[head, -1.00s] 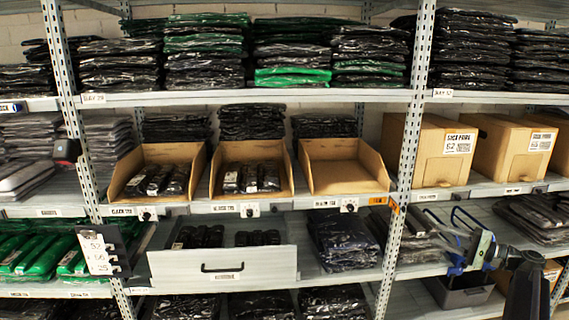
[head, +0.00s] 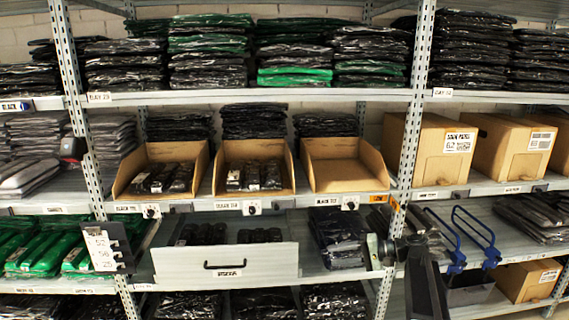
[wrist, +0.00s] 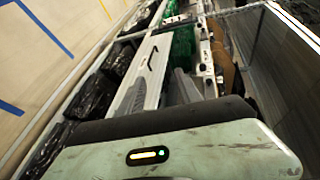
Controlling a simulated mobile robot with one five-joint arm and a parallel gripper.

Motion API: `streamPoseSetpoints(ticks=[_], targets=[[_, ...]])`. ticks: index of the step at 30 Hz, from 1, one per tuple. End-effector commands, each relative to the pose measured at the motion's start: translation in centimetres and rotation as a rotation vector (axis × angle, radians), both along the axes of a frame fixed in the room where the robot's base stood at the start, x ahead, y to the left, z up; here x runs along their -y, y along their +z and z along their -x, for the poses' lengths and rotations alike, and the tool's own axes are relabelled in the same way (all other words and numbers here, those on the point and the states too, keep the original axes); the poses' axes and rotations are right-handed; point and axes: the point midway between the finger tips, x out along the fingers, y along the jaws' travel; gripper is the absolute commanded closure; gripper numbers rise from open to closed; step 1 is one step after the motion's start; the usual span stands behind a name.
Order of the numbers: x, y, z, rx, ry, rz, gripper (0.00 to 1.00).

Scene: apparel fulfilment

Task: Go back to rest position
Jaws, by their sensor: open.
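My arm stands at the lower right in the head view, in front of the right upright post. My gripper's pale green housing (head: 374,250) is raised beside that post, right of the open drawer; its fingertips are too small to make out there. In the wrist view, the housing fills the bottom and grey finger shapes of my gripper (wrist: 196,86) stick out past it, apart and with nothing seen between them. The jaws are open and empty.
A grey drawer (head: 225,265) with black packs is pulled out left of my gripper. Three open cardboard bins (head: 345,178) stand above it. A basket with blue handles (head: 488,258) is right of my arm. A number card (head: 100,248) hangs at left.

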Motion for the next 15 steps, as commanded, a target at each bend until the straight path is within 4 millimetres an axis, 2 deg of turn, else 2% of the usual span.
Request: streamPoseSetpoints(ticks=[1,3,6,8,11,14,15], targets=[[-4.2,-2.0,2.6,-0.024,0.057,0.085,0.59],[-8.2,-5.1,5.6,-0.056,0.123,0.226,0.59],[-11.4,-9.5,10.4,-0.090,0.206,0.457,0.59],[-11.8,-11.8,13.0,-0.102,0.243,0.600,0.59],[-10.4,-14.4,16.1,-0.114,0.273,0.808,0.59],[-7.1,-16.0,18.2,-0.128,0.273,0.991,0.59],[-5.5,-16.4,18.9,-0.136,0.267,1.060,0.59]])
